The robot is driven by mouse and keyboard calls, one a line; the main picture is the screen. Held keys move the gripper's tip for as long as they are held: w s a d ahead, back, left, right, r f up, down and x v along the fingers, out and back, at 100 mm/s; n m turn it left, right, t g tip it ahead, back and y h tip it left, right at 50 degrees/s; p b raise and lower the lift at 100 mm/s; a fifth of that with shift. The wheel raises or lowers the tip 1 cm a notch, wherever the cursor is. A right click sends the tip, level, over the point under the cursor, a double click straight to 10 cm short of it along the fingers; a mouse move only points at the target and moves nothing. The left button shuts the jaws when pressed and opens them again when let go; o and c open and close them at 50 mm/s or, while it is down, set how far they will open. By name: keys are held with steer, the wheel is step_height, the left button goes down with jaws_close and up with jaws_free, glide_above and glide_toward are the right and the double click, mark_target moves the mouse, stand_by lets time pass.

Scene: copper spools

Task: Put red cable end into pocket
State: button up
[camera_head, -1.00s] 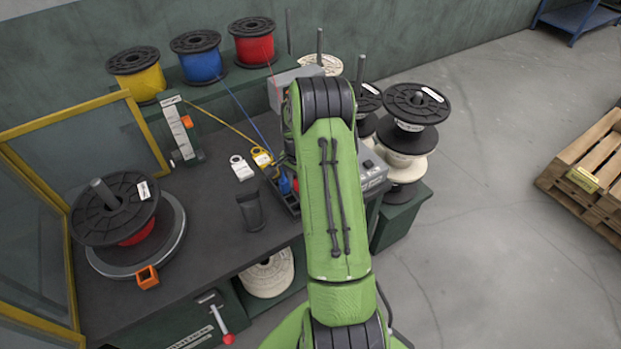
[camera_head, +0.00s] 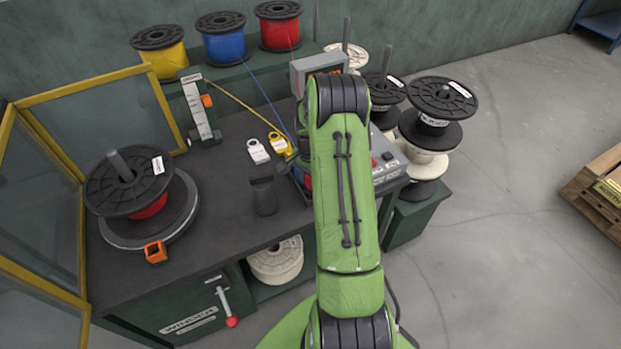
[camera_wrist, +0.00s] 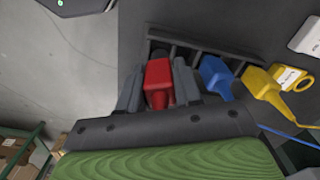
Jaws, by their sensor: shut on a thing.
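In the wrist view my gripper (camera_wrist: 159,70) is shut on the red cable end (camera_wrist: 158,88), which sits between its two grey fingers. Just beyond is a black rack (camera_wrist: 200,47) with several pockets, the red end lined up near its left part. I cannot tell whether the red end is inside a pocket or above it. The blue cable end (camera_wrist: 214,76) and yellow cable end (camera_wrist: 262,84) are at the pockets to the right. In the head view my arm hides the gripper and most of the rack.
Red (camera_head: 279,26), blue (camera_head: 221,38) and yellow (camera_head: 158,50) spools stand on the back shelf. A dark cup (camera_head: 264,196) and a white tag (camera_head: 258,151) are left of my arm. A grey control box (camera_head: 388,165) is right of it. Stacked black spools (camera_head: 440,100) stand further right.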

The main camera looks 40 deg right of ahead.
steer(key=shift+a+f+b, duration=0.1)
steer(key=shift+f+b, duration=1.3)
steer(key=shift+f, duration=0.35)
steer(key=o, duration=1.1)
steer(key=shift+o, duration=0.2)
steer(key=shift+r, duration=0.1)
step_height(320, 180, up, 16)
steer(key=p, duration=0.3)
